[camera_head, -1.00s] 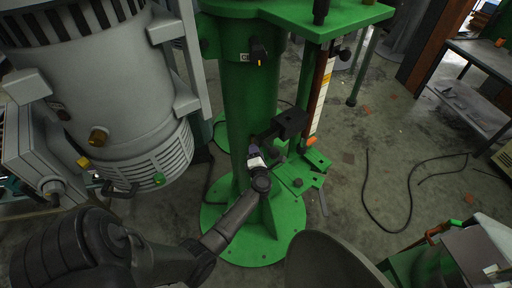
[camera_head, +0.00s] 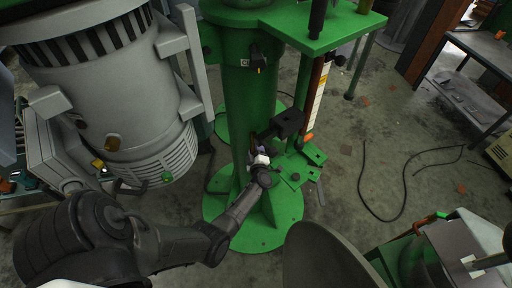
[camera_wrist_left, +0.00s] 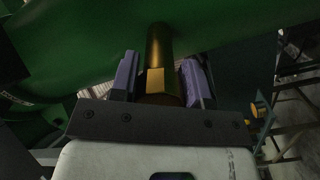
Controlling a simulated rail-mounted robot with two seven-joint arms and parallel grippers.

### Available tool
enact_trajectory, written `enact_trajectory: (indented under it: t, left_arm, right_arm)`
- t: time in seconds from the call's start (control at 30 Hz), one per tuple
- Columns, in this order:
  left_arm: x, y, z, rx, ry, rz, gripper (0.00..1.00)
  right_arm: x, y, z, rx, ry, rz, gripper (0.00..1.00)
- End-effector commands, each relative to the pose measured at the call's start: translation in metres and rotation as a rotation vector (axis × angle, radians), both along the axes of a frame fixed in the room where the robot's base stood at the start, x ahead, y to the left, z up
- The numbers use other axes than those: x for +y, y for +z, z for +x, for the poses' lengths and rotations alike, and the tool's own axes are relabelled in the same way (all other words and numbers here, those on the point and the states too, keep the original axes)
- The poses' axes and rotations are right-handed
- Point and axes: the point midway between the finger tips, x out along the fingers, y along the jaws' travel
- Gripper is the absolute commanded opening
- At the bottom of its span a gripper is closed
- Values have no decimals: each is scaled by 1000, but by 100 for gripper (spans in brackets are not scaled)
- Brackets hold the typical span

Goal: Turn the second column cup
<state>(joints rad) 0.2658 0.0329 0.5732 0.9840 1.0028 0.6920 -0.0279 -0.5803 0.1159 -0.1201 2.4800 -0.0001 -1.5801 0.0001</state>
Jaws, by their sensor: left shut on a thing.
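The brass column cup (camera_wrist_left: 159,62) sticks out of the green column (camera_wrist_left: 85,45) in the left wrist view. It sits between the purple fingers of my left gripper (camera_wrist_left: 160,85), which is shut on it. In the head view my left gripper (camera_head: 259,152) is at the front of the green column (camera_head: 248,105), just left of a black bracket (camera_head: 284,122). The cup is mostly hidden there by the gripper and wrist. My right gripper is not in view.
A large grey motor housing (camera_head: 115,95) hangs close on the left, above my left arm. A green base plate (camera_head: 270,235) surrounds the column foot. A black cable (camera_head: 375,200) lies on the open floor to the right, near a metal shelf (camera_head: 485,50).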

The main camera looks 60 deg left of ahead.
Motion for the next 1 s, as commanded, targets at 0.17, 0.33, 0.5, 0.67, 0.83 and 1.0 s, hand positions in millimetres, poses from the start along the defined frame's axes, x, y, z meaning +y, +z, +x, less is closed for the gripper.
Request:
enact_trajectory:
  t: [0.17, 0.33, 0.5, 0.67, 0.83, 1.0]
  left_arm:
    - [0, 1, 0, 152, 0, 67, 19]
    - [0, 0, -1, 300, 0, 135, 19]
    - [0, -1, -1, 443, -1, 203, 19]
    - [1, -2, -2, 567, -1, 260, 19]
    - [1, -2, -3, 677, -1, 310, 19]
    - [1, -3, -3, 760, -1, 350, 19]
  right_arm:
    - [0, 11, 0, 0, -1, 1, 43]
    - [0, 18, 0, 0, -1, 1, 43]
    - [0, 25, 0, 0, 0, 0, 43]
    - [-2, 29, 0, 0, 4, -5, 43]
    - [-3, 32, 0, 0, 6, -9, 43]
    - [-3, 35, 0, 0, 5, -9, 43]
